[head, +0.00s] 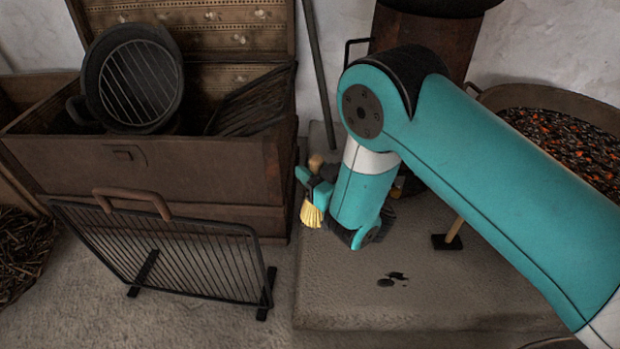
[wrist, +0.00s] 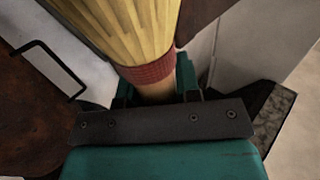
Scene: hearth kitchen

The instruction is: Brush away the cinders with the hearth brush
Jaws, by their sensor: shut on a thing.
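The hearth brush (head: 311,214) has yellow bristles that hang down below my gripper (head: 318,188) in the head view. My gripper is shut on the brush. In the wrist view the hearth brush (wrist: 132,38) fills the top, with its red binding and part of its wooden handle showing between the jaws of my gripper (wrist: 160,92). The cinders (head: 392,280) are a few small dark bits on the stone hearth slab, to the right of and below the brush in the head view. The bristles are apart from them.
A black fire screen (head: 165,255) with a brown handle stands left of the slab (head: 340,300). An open wooden chest (head: 150,170) holding a round grate is behind it. A pan of glowing embers (head: 570,140) is at the right. A wooden-handled tool (head: 455,230) stands behind my arm.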

